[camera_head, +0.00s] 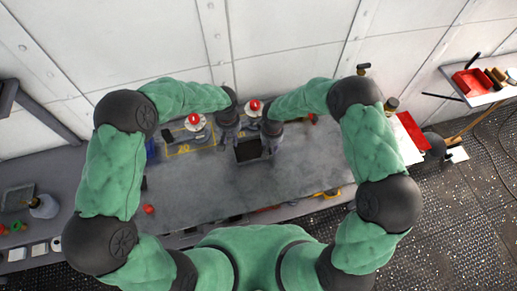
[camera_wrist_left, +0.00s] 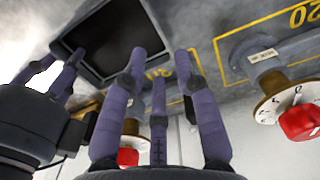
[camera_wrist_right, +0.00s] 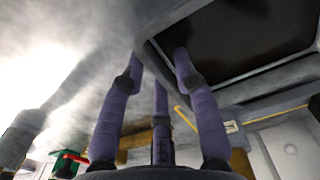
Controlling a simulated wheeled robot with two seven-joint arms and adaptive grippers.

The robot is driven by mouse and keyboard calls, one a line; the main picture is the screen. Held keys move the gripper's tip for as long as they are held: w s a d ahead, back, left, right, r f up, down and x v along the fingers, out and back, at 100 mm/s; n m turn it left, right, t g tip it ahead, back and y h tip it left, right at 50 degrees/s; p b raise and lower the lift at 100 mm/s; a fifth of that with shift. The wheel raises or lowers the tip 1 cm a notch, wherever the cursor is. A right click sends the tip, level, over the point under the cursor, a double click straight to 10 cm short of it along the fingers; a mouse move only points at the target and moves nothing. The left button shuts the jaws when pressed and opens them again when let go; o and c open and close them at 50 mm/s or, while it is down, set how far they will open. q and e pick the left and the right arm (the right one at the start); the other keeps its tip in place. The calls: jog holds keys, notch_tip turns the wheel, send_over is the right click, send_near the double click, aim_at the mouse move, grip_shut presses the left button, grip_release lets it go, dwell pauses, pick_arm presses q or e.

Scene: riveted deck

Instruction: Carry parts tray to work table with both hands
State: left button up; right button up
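The parts tray (camera_head: 241,159) is a small grey tray with a dark interior on the grey bench. My left gripper (camera_head: 229,121) is at its left back corner, and my right gripper (camera_head: 271,129) is at its right back corner. In the left wrist view, the left gripper's fingers (camera_wrist_left: 160,62) point at the tray's rim (camera_wrist_left: 163,28), with one finger overlapping it. In the right wrist view, the right gripper's fingers (camera_wrist_right: 160,62) are at a corner of the tray (camera_wrist_right: 150,48). Finger contact with the tray walls is hidden, so I cannot tell if either grips it.
Red-knobbed dials (camera_head: 194,120) stand at the back of the bench, beside yellow markings (camera_head: 184,150). The bench (camera_head: 200,188) is mostly clear in front of the tray. A red item (camera_head: 411,132) lies at its right end. A side surface (camera_head: 22,225) at far left holds small items.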

jog(key=shift+r, duration=0.15)
pick_arm(q)
notch_tip(320, 180, up, 4)
jog(key=shift+r, duration=0.2)
pick_arm(e)
notch_tip(320, 180, up, 12)
dwell(0.3)
dwell(0.4)
